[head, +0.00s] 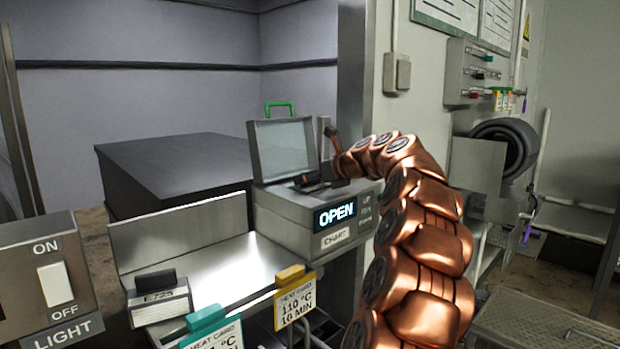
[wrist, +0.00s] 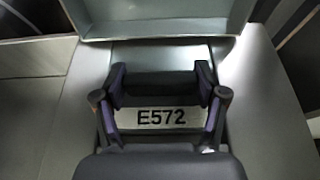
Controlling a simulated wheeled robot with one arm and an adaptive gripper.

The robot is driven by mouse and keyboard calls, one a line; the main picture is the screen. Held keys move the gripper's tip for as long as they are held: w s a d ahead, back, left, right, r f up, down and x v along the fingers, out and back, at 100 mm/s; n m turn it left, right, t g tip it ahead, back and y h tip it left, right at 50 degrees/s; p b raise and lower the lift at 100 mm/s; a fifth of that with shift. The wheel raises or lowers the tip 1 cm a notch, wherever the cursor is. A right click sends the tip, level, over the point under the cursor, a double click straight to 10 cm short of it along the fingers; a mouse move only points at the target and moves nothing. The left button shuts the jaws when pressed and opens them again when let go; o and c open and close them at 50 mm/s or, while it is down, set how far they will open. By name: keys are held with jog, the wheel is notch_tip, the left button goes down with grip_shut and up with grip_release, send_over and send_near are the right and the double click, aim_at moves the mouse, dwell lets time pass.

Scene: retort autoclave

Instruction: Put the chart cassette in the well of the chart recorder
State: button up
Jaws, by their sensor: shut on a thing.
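The chart recorder (head: 287,215) is a grey box with a lit OPEN display and a CHART label. Its lid (head: 283,146) stands raised, with a green handle on top. My gripper (head: 312,185) is over the recorder's top, just in front of the lid. In the wrist view, my gripper (wrist: 162,100) is shut on a dark chart cassette (wrist: 168,119) with a pale label reading E572. The raised lid (wrist: 165,18) lies beyond it. The well is mostly hidden under the cassette and gripper. I cannot tell whether the cassette is above the well or partly in it.
Another cassette (head: 160,304), marked E725, stands at the front left. A yellow heat card (head: 296,300) and a teal heat card (head: 214,330) stand at the shelf's front edge. A light switch box (head: 40,275) is far left. The lit shelf (head: 225,268) is clear.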

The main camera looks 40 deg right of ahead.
jog(key=shift+f, duration=0.1)
dwell(0.3)
jog(key=o, duration=1.6)
jog(key=shift+f, duration=0.1)
jog(key=b+v, duration=0.2)
jog(key=v, duration=1)
jog(key=shift+w, duration=0.1)
